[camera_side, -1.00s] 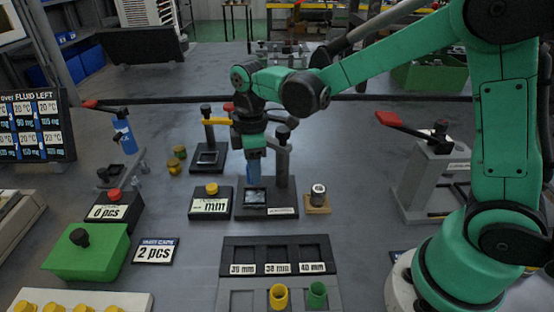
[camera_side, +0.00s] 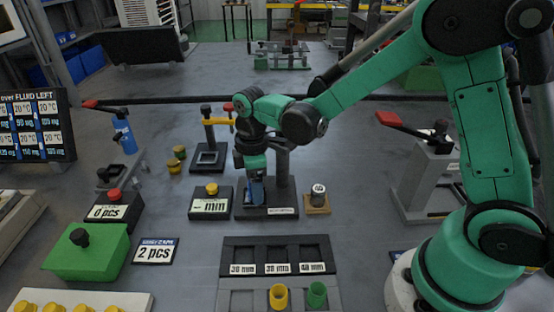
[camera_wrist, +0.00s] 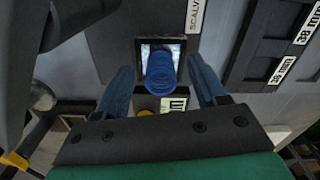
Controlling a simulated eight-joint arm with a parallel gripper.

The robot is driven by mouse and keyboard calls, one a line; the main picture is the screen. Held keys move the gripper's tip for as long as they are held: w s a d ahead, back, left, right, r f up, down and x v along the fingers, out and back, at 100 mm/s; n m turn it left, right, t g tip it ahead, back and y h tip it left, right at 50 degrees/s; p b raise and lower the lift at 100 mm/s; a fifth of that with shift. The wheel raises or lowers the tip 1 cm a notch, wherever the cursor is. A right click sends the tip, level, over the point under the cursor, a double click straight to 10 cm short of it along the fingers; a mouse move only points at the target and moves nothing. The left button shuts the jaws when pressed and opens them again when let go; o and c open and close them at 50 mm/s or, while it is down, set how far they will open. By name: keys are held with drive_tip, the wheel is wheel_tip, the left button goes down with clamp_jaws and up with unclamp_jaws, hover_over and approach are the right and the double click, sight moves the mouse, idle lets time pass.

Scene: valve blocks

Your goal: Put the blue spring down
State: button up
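The blue spring (camera_wrist: 160,72) stands on a square pale plate (camera_wrist: 172,44) of a dark device in the wrist view. The same device shows in the side view as a dark base (camera_side: 244,212) with a grey post behind. My gripper (camera_side: 256,197) is low over this base, pointing down. In the wrist view its two blue fingers (camera_wrist: 160,66) are on either side of the spring, with a visible gap on each side. In the side view the spring cannot be told apart from the blue fingers.
A label box reading "mm" (camera_side: 211,205) is close on the left, and a metal cylinder on a wooden block (camera_side: 318,197) on the right. A dark three-slot tray (camera_side: 278,243) lies in front. A clamp with a yellow arm (camera_side: 208,155) stands behind left.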

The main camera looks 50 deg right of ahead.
drive_tip(key=shift+r, duration=0.1)
wheel_tip(320, 180, up, 12)
drive_tip(key=s+d+f+m+t, duration=0.2)
drive_tip(key=s+m+t, duration=0.5)
drive_tip(key=m, duration=0.4)
drive_tip(key=shift+s+d, duration=0.75)
drive_tip(key=shift+d, duration=0.1)
